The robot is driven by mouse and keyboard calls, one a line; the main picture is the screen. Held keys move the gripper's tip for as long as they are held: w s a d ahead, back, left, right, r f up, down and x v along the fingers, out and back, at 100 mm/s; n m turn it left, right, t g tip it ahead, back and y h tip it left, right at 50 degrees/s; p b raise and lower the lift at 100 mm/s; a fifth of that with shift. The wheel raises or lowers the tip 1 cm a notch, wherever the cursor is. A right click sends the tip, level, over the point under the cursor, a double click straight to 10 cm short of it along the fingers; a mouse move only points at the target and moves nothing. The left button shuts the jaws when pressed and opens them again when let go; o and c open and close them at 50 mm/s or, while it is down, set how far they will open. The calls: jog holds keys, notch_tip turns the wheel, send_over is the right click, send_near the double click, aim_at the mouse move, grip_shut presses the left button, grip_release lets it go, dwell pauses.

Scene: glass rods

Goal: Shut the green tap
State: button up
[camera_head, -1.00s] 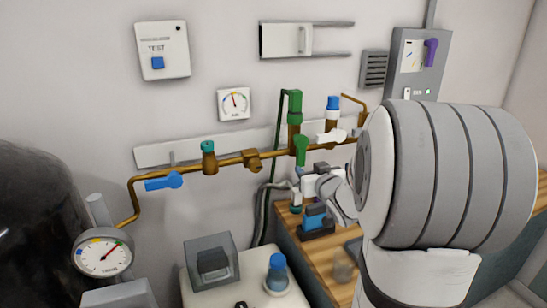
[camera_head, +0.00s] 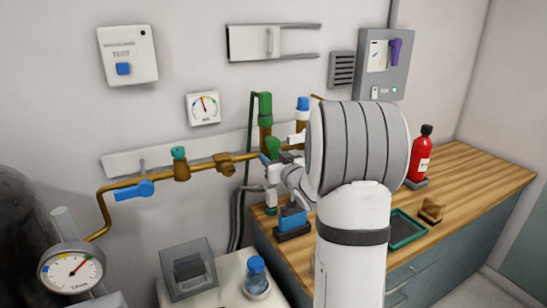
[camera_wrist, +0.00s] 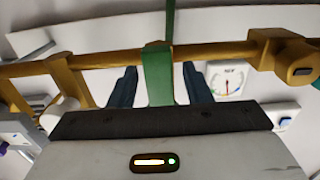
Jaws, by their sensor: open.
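The green tap's handle (camera_head: 272,147) sits on the brass pipe (camera_head: 205,168), below an upright outlet with a green cap (camera_head: 265,103). In the wrist view the green handle (camera_wrist: 157,75) stands across the brass pipe, between my two dark fingers. My gripper (camera_wrist: 160,86) is open, with one finger on each side of the handle and a gap showing on both sides. In the head view my gripper (camera_head: 269,161) is at the handle and partly covers it. The handle's near end is hidden behind my gripper body in the wrist view.
A blue lever (camera_head: 134,190) is on the pipe to the left, and a white lever (camera_head: 297,139) is close on the right. A round gauge (camera_head: 203,108) hangs above the pipe. A blue-and-black item (camera_head: 292,222) stands on the wooden counter (camera_head: 470,180) below.

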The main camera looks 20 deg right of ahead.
grip_shut()
dwell(0.5)
